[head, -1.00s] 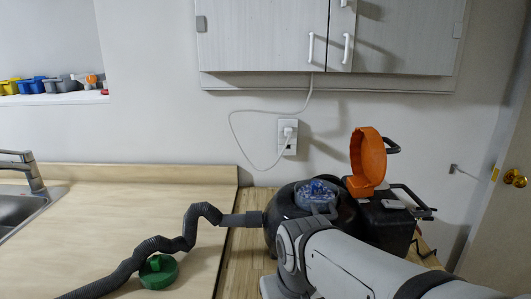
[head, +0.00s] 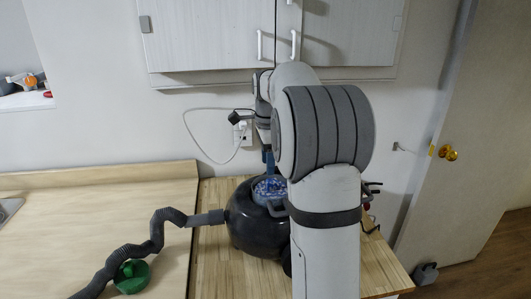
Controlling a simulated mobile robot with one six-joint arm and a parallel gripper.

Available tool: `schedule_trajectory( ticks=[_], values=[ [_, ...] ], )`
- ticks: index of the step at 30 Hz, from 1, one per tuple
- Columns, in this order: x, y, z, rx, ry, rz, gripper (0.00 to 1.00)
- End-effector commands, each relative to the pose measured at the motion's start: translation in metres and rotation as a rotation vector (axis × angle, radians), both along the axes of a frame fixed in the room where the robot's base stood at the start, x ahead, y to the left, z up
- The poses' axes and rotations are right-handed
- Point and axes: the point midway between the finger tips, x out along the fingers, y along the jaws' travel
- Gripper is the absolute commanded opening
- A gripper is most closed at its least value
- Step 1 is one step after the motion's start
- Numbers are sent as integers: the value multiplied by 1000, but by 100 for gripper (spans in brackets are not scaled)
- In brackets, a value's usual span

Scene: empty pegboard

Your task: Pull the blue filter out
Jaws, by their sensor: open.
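The blue filter (head: 270,187) is a round, mottled blue and white piece seated in the top of the black vacuum body (head: 252,232). My arm reaches over it from the right and hides the filter's right edge. My gripper (head: 268,162) points down just above the filter, close to its far side. Its jaws are open, but only a narrow part of the fingers shows. I cannot tell whether they touch the filter. The orange lid is hidden behind my arm.
A ribbed grey hose (head: 152,240) runs left from the vacuum past a green round object (head: 132,276). A white cord loops from the wall outlet (head: 243,133) behind. White cabinets (head: 210,35) hang above. The beige counter (head: 90,215) is mostly clear.

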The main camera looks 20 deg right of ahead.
Motion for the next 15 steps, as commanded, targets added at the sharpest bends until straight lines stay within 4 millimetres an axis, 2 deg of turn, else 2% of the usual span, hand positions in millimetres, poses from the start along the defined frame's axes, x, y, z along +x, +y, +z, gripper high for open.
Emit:
schedule_trajectory(
  ticks=[9, 15],
  values=[
    [-1, 1, -48, 1, 3, 4, 45],
    [-1, 1, -66, 0, 0, 5, 45]
  ],
)
